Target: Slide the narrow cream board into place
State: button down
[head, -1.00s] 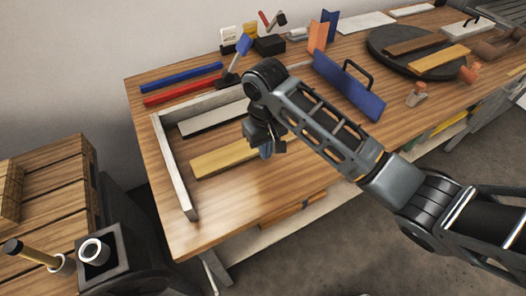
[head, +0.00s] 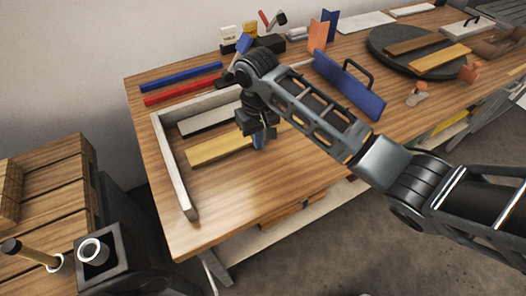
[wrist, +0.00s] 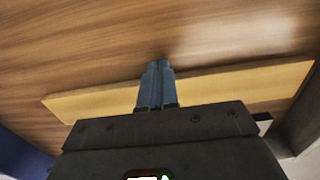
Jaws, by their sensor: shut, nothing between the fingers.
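The narrow cream board, a yellowish cream here (head: 215,151), lies flat on the wooden bench, in front of an off-white board (head: 208,119) and apart from it. My gripper (head: 258,142) is shut and empty, pointing down at the cream board's front long side, right of its middle. In the wrist view the shut fingers (wrist: 160,66) cross in front of the cream board (wrist: 230,84), their tips by its edge; I cannot tell whether they touch. A pale L-shaped fence (head: 173,172) borders the left and back.
Blue (head: 181,76) and red (head: 183,91) bars lie behind the fence. A blue plate with a handle (head: 345,86) stands to the right, with a dark round turntable (head: 388,58) beyond it. The bench (head: 240,205) is bare at its front left.

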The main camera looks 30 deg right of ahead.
jog(key=shift+w+b, duration=0.8)
jog(key=shift+w, duration=1.55)
jog(key=shift+s, duration=0.15)
jog(key=shift+s+p, duration=0.9)
jog(key=shift+p, duration=0.35)
notch_tip(320, 180, up, 6)
jog(key=p, duration=0.5)
